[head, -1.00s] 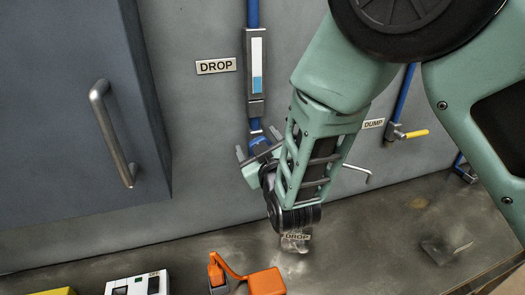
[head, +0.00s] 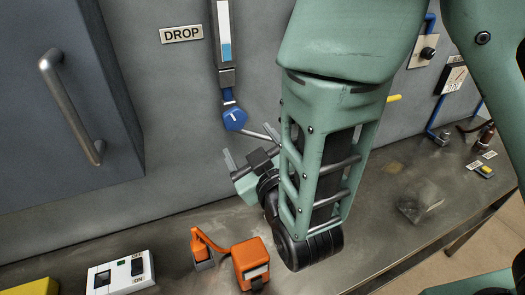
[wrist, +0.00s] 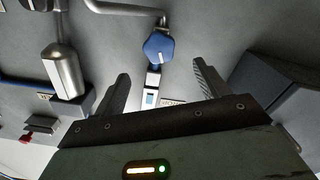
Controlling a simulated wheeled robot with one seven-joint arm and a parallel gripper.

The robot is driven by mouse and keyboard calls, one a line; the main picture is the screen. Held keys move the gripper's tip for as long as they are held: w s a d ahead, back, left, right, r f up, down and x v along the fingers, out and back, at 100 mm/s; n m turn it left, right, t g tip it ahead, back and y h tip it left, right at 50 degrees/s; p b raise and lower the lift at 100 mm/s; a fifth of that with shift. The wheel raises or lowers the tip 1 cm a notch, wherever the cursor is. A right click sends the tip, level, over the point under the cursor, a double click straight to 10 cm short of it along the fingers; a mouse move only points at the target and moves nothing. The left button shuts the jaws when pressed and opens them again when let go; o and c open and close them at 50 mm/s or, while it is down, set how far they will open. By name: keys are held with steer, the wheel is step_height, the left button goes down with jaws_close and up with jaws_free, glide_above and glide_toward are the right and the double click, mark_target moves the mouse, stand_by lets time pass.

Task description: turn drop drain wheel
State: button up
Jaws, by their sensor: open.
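The drop drain wheel is a blue, six-sided knob (head: 235,118) on the wall pipe, under the sight gauge (head: 223,35) and the DROP label (head: 181,34). A white line marks its face. My gripper (head: 249,160) is open and empty, just below the wheel in the head view, apart from it. In the wrist view the wheel (wrist: 159,46) lies beyond and between the tips of my open gripper (wrist: 161,68). The gauge shows below the wheel there, so that view is upside down.
A grey cabinet (head: 65,110) with a bar handle stands left. A silver pipe (head: 262,133) runs from the wheel. An orange device (head: 250,262) and a white switch box (head: 120,272) sit on the bench (head: 190,225). More valves line the wall at right.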

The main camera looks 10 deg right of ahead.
steer(key=shift+p+v, duration=2.6)
steer(key=shift+p, duration=0.9)
